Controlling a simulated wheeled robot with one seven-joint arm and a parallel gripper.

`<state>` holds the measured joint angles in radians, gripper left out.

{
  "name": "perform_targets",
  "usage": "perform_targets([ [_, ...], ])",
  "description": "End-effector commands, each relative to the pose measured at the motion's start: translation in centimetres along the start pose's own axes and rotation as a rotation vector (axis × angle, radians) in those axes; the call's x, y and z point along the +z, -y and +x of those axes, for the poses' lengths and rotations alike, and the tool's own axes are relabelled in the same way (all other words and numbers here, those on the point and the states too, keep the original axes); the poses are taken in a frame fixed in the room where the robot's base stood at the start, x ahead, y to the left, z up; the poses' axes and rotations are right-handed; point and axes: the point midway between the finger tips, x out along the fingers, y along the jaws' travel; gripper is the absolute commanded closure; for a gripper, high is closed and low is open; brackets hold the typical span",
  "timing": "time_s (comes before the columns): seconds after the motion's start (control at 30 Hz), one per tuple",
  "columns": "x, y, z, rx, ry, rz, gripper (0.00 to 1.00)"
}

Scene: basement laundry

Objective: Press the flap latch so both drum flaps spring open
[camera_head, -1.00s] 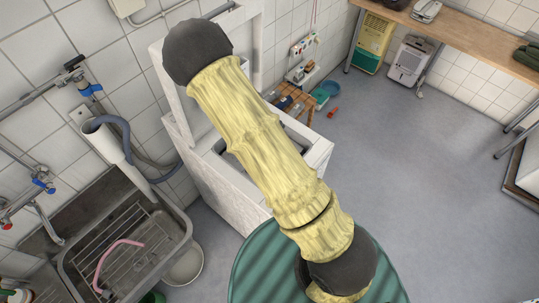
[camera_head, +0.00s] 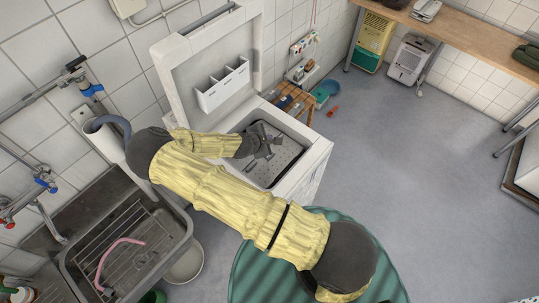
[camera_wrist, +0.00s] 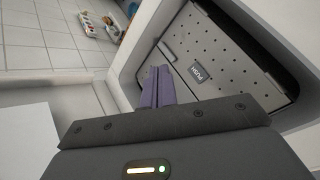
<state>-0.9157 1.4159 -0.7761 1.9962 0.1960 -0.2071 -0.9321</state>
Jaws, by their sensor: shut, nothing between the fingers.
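The top-loading washer (camera_head: 318,150) stands against the wall with its lid (camera_head: 205,65) raised. Inside its opening lies the perforated metal drum (camera_head: 287,160), its flaps closed. In the wrist view the drum flaps (camera_wrist: 225,60) fill the upper right, and a small dark latch plate marked PUSH (camera_wrist: 198,73) sits on them. My gripper (camera_head: 270,142) is over the washer opening, shut and empty. In the wrist view its purple-grey fingers (camera_wrist: 157,86) point toward the flaps, to the left of and below the latch. I cannot tell whether the fingertips touch anything.
A sink with a rack and pink hose (camera_head: 120,250) is at left, a white bucket (camera_head: 187,264) beside it. A wooden stool (camera_head: 292,98) stands behind the washer. The grey floor (camera_head: 400,160) to the right is clear.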

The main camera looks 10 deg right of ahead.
Motion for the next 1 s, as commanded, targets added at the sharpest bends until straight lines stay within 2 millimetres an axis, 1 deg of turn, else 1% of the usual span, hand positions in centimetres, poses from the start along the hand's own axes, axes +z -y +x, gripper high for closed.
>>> perform_targets([
  [0.17,-0.6,0.6,0.8,-0.001,0.000,0.001,1.00],
  [0.7,-3.8,3.9,5.2,-0.001,-0.001,0.002,1.00],
  [0.83,-4.3,4.3,5.9,-0.001,0.000,0.001,1.00],
  [1.0,-4.5,4.5,6.1,-0.001,0.000,0.001,1.00],
])
